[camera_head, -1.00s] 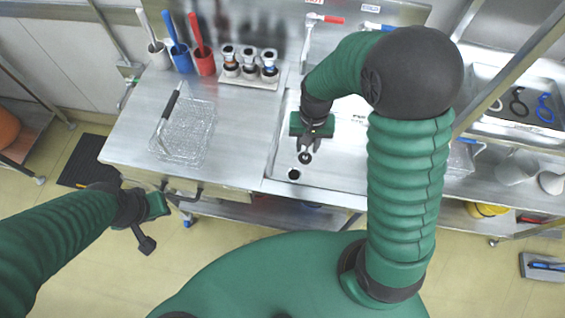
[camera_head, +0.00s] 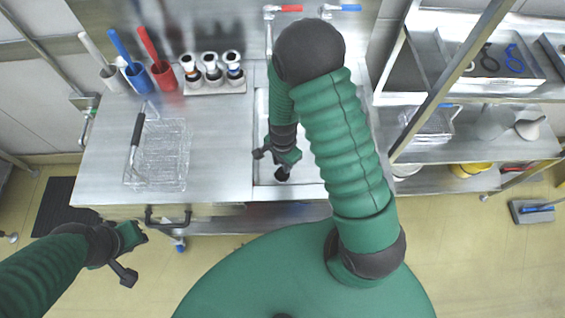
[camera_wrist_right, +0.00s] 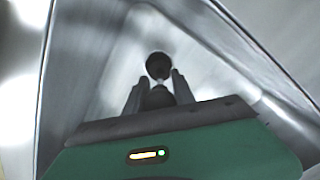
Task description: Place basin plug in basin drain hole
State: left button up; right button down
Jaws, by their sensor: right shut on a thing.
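My right gripper (camera_head: 283,165) is low over the steel basin (camera_head: 308,172), near its front left part. In the right wrist view, my right gripper (camera_wrist_right: 157,84) has its two dark fingers closed about a small dark piece. The dark round basin plug (camera_wrist_right: 158,66) shows at the fingertips, with a light bit below it. In the head view, the plug appears as a dark spot (camera_head: 282,175) under the gripper. The drain hole cannot be told apart from it, nor whether they touch. My left gripper (camera_head: 132,236) is in front of the counter, away from the basin; its fingers are unclear.
A wire basket (camera_head: 160,155) stands on the steel counter left of the basin. Red (camera_head: 165,76) and blue (camera_head: 138,77) cups and a rack of bottles (camera_head: 213,78) stand behind. Taps (camera_head: 290,9) are at the back. Shelves (camera_head: 480,140) are to the right.

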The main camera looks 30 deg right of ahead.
jog(key=shift+s+a+f, duration=0.1)
jog(key=shift+s+a, duration=0.05)
jog(key=shift+a, duration=0.25)
jog(key=shift+w+f, duration=0.2)
jog(key=shift+f, duration=0.05)
jog(key=c, duration=1.3)
grip_release()
jog(key=shift+o, duration=1)
jog(key=shift+d, duration=0.35)
jog(key=shift+o, duration=0.2)
jog(key=shift+d, duration=0.2)
jog(key=shift+a+r, duration=0.1)
jog(key=shift+r, duration=0.2)
notch_tip(320, 180, up, 12)
jog(key=shift+s+f+p, duration=0.1)
jog(key=shift+f+p, duration=0.1)
jog(key=shift+p, duration=0.3)
jog(key=shift+a+r+n, duration=0.15)
jog(key=shift+r+n, duration=0.15)
jog(key=shift+r, duration=0.05)
pick_arm(q)
jog(key=shift+w+r, duration=0.2)
jog(key=shift+r, duration=0.15)
pick_arm(e)
jog(key=s+a+r+n+t, duration=0.2)
jog(key=s+a+r+n, duration=0.2)
jog(key=n, duration=1)
jog(key=shift+a+r+n, duration=0.15)
jog(key=shift+r+n, duration=0.15)
jog(key=shift+r, duration=0.35)
